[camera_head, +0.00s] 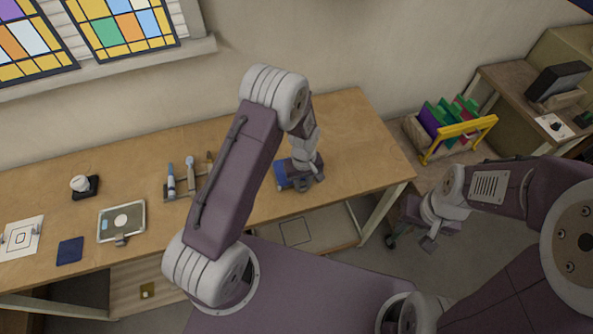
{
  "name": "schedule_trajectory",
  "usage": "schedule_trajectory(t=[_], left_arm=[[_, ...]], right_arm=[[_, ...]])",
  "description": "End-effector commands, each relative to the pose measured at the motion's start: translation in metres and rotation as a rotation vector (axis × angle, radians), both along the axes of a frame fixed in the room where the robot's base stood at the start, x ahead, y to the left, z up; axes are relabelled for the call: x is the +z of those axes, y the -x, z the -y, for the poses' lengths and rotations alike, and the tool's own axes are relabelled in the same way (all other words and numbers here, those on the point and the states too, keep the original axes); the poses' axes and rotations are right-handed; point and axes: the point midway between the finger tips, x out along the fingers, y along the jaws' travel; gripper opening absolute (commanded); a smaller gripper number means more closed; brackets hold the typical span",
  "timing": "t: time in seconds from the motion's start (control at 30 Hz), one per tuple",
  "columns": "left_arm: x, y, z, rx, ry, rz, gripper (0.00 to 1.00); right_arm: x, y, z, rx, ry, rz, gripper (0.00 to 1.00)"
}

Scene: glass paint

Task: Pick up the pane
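Several coloured panes (433,118) in purple, green and red stand upright in a rack with a yellow frame at the right, beyond the end of the workbench. I cannot tell which pane the task means. My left gripper (305,183) is low over the right part of the bench, beside or over a small blue thing (282,176); contact is unclear. Its fingers are too small and dark to tell whether they are open. My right gripper (432,240) hangs over the floor to the right of the bench, apart from the rack, with its finger opening unclear.
The wooden workbench (345,135) bears a tool holder (182,191), a grey-rimmed tray (121,234), a dark blue cloth (70,251), a white sheet (22,250) and a white-topped jar (80,184). A side table (508,79) stands at far right. The bench's back right is clear.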

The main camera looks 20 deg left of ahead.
Motion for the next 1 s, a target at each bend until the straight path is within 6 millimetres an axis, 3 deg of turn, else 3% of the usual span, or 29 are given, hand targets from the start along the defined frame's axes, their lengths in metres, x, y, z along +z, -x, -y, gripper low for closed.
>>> schedule_trajectory(t=[0.43,0.67,1.0], left_arm=[[0.005,-0.001,0.0,0.0,0.001,0.003,0.0],[0.04,-0.002,0.0,0.0,0.001,0.007,0.0],[0.085,-0.051,0.06,-0.004,0.001,0.006,0.0]], right_arm=[[-0.002,0.0,0.0,0.0,0.0,0.0,0.32],[-0.011,0.0,0.0,0.0,0.0,0.0,0.32],[-0.026,0.0,0.0,0.0,0.0,0.0,0.32]])
